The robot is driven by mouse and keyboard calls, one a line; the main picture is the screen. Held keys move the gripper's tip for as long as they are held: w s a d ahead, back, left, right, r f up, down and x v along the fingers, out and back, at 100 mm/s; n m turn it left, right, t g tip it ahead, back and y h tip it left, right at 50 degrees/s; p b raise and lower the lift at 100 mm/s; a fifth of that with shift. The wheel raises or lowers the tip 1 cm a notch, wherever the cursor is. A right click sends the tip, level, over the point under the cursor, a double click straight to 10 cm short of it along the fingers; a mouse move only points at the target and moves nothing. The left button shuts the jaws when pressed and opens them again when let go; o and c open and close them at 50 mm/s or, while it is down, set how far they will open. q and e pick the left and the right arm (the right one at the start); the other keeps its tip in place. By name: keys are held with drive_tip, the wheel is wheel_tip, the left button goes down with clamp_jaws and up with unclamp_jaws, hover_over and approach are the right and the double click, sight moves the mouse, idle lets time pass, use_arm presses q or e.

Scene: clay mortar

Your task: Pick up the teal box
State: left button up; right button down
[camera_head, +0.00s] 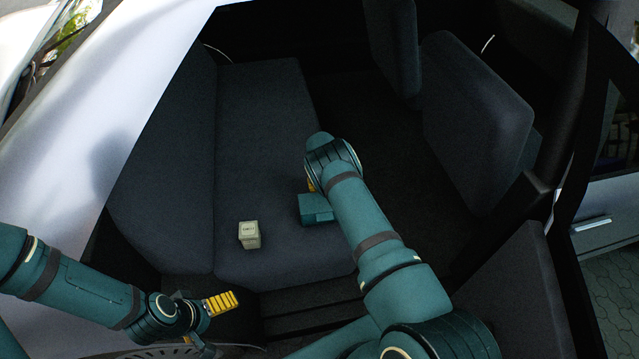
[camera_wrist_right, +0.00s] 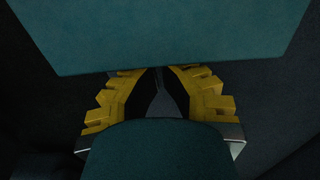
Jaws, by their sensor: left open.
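The teal box (camera_head: 314,210) lies on the dark car seat, partly hidden behind my right arm in the head view. In the right wrist view the teal box (camera_wrist_right: 170,35) fills the top, very close. The yellow fingers of my right gripper (camera_wrist_right: 157,75) reach up to its lower edge, which hides their tips. I cannot tell whether they grip it. In the head view only a bit of yellow of my right gripper (camera_head: 311,185) shows beside the box. My left gripper (camera_head: 213,325) is open and empty at the lower left, away from the box.
The seat backrest (camera_head: 170,180) rises at the left.

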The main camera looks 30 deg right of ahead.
sight(322, 209)
drive_tip(key=shift+s, duration=0.2)
use_arm(q)
drive_tip(key=shift+r, duration=0.15)
